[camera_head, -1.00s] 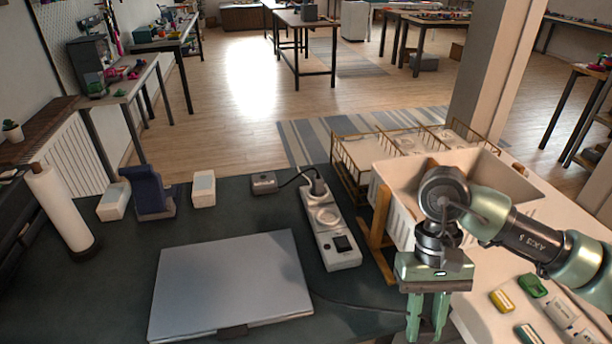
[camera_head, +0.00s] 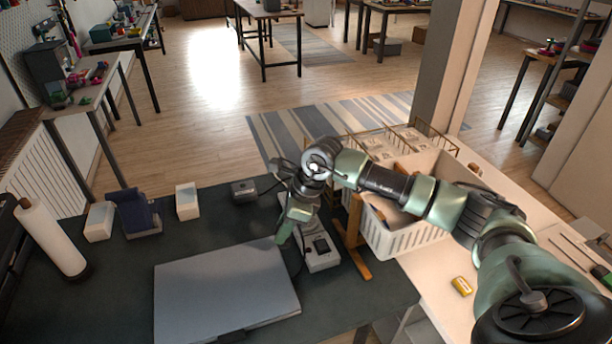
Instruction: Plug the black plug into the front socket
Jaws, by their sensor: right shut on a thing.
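The white power strip (camera_head: 324,262) lies on the dark table mat, right of the laptop. Its front end with a black switch (camera_head: 320,245) shows; my right arm hides most of its middle and back, including the front socket. My right gripper (camera_head: 283,238) is over the left side of the strip, tilted, its fingers pointing down and left near the laptop's far right corner. It is shut on the black plug, which the fingers hide almost wholly. A dark cord (camera_head: 300,262) shows just below, beside the strip. My left gripper is out of view.
A closed grey laptop (camera_head: 225,290) fills the front of the mat. A small grey adapter (camera_head: 243,190) lies behind it. White boxes (camera_head: 187,201), a blue stand (camera_head: 138,213) and a paper roll (camera_head: 50,238) stand left. A white crate (camera_head: 400,242) stands right of the strip.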

